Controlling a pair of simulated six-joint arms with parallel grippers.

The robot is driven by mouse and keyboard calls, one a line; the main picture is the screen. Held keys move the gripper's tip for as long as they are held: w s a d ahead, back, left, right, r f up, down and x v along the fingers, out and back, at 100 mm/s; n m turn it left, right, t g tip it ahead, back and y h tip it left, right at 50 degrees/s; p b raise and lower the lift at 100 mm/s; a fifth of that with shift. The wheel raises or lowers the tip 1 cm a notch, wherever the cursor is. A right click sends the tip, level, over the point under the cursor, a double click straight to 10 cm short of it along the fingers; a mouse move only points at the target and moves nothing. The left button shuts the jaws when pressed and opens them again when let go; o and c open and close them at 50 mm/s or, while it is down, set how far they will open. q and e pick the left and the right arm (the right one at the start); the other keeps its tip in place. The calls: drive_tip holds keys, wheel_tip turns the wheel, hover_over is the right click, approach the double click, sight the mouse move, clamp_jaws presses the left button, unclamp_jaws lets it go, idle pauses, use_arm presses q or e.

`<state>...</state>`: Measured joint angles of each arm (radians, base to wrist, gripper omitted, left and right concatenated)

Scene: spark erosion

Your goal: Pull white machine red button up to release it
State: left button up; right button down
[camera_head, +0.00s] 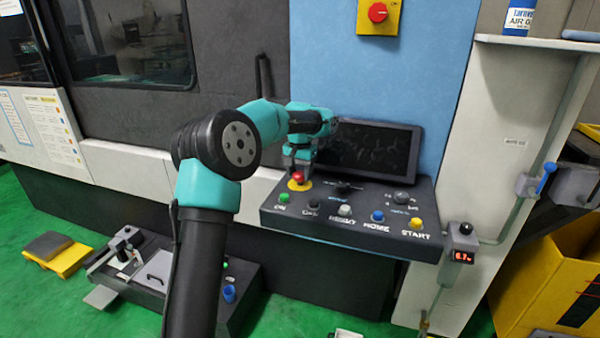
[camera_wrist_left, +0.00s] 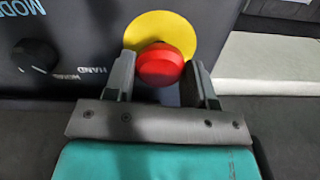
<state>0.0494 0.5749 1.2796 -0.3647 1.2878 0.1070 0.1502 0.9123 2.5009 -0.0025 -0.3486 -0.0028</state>
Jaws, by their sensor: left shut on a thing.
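The red button (camera_head: 298,177) sits on a yellow disc (camera_head: 300,186) at the left end of the machine's dark control panel (camera_head: 340,232). My left gripper (camera_head: 299,169) reaches down over the button from above. In the left wrist view the red button (camera_wrist_left: 160,64) lies between the two fingers of my left gripper (camera_wrist_left: 162,78), in front of the yellow disc (camera_wrist_left: 178,28). The gripper is shut on the button, one finger on each side. Whether the button is pressed in or raised cannot be told. My right gripper is not in view.
A black screen (camera_head: 368,150) stands behind the panel, close to my left wrist. Green, white, blue and yellow buttons line the panel's front. A black dial (camera_wrist_left: 36,55) is beside the button. Another red button (camera_head: 377,12) is on a yellow box above.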

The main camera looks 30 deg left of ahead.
sight(300, 173)
use_arm(q)
drive_tip(key=c, duration=0.4)
drive_tip(key=shift+r, duration=0.65)
drive_tip(key=o, duration=1.3)
drive_tip(key=shift+r, duration=0.1)
wheel_tip(300, 173, up, 17)
